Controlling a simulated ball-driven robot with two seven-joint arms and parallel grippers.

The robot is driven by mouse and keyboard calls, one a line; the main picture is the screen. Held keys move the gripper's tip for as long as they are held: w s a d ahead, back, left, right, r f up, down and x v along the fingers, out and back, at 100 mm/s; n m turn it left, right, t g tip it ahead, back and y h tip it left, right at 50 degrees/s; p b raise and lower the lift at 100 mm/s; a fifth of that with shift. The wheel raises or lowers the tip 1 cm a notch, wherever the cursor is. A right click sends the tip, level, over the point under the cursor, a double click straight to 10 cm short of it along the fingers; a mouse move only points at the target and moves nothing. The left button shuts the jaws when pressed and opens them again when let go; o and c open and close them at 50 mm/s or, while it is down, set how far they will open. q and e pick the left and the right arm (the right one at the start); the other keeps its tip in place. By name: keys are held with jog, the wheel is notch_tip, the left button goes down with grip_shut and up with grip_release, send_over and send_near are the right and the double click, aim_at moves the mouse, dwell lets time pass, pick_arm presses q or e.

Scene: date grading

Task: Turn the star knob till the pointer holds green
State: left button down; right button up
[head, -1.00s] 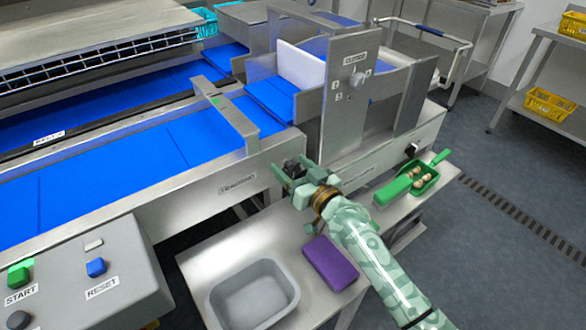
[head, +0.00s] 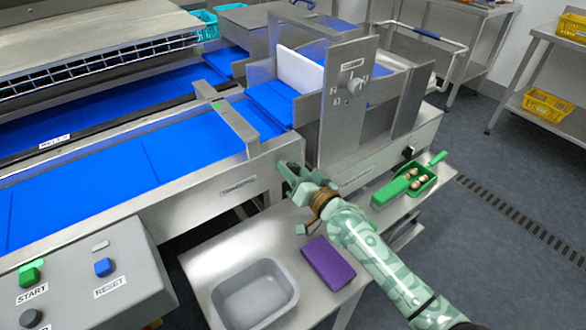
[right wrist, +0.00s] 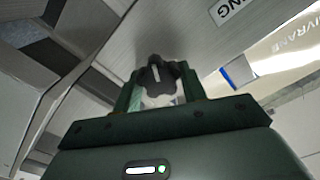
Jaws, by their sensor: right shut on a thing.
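The dark star knob (right wrist: 157,77) with a pale line on its face shows in the right wrist view, on the steel side wall of the belt frame. My right gripper (right wrist: 158,95) has its two green fingers on either side of the knob and is shut on it. In the head view the right gripper (head: 287,173) is against the wall, right of the label that seems to read TRACKING (head: 239,188), and largely hides the knob. A small green mark (head: 217,104) sits on the steel bar across the blue belt. I cannot make out a pointer there. My left gripper is not in view.
Below my right arm, a steel side table (head: 205,268) holds a grey tub (head: 293,292) and a purple block (head: 328,262). A green scoop (head: 376,197) with several dates lies to the right. A control box (head: 135,262) stands at lower left.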

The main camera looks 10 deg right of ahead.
jog(key=o, duration=1)
jog(key=shift+c, duration=0.2)
pick_arm(q)
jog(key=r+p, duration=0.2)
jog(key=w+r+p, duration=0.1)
jog(key=p, duration=0.1)
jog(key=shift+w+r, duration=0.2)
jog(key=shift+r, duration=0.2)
pick_arm(e)
jog(key=v, duration=1.6)
jog(key=shift+s+f, duration=0.1)
jog(key=shift+s, duration=0.05)
